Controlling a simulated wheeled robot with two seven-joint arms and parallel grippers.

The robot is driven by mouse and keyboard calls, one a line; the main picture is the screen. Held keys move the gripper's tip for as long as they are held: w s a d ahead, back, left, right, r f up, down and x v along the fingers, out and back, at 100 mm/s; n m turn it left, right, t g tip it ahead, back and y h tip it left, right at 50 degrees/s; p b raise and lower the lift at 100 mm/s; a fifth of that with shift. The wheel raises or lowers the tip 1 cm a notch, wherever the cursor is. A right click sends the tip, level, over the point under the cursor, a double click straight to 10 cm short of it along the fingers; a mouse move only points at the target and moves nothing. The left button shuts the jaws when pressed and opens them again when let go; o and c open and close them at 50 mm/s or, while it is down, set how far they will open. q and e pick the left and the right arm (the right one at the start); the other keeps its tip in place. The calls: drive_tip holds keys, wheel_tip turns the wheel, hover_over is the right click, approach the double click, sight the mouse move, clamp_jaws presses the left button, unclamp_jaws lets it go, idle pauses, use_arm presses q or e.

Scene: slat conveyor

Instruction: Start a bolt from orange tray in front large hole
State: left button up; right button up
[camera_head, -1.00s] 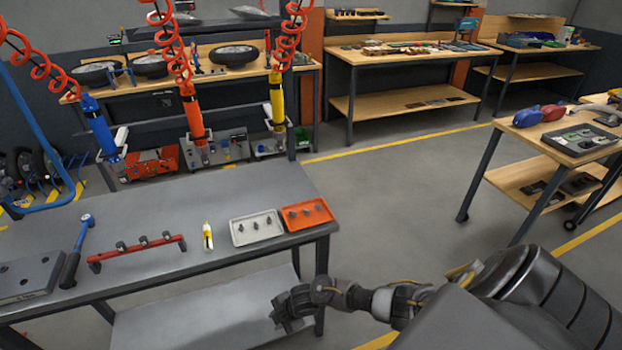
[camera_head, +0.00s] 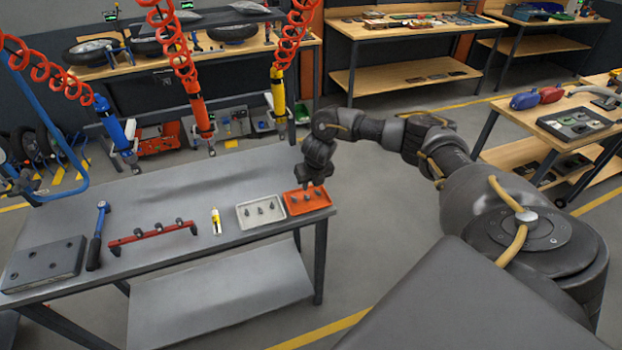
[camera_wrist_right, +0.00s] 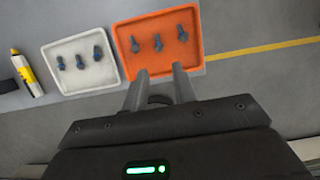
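The orange tray (camera_head: 307,208) lies at the right end of the grey table with several dark bolts (camera_head: 306,195) in it. In the right wrist view the orange tray (camera_wrist_right: 190,66) holds its bolts (camera_wrist_right: 158,42) in a row. My right gripper (camera_head: 314,184) is above the tray's far side, pointing down. In the wrist view its two fingers (camera_wrist_right: 158,78) are apart with nothing between them, over the tray's edge. A dark grey block (camera_head: 45,262) with holes lies at the table's left end; which hole is the front large one is hard to tell. My left gripper is not in view.
A white tray (camera_head: 246,225) with bolts stands beside the orange one. Coloured tools (camera_head: 200,118) hang on red coils over the table's far side.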

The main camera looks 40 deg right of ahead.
sight(308, 197)
drive_tip(key=shift+b+x, duration=4.55)
drive_tip(key=shift+x, duration=0.05)
drive_tip(key=shift+w+a, duration=0.1)
drive_tip(key=c, duration=0.5)
drive_tip(key=shift+r+p, duration=2.1)
drive_tip(key=shift+r, duration=0.45)
drive_tip(key=shift+c, duration=0.2)
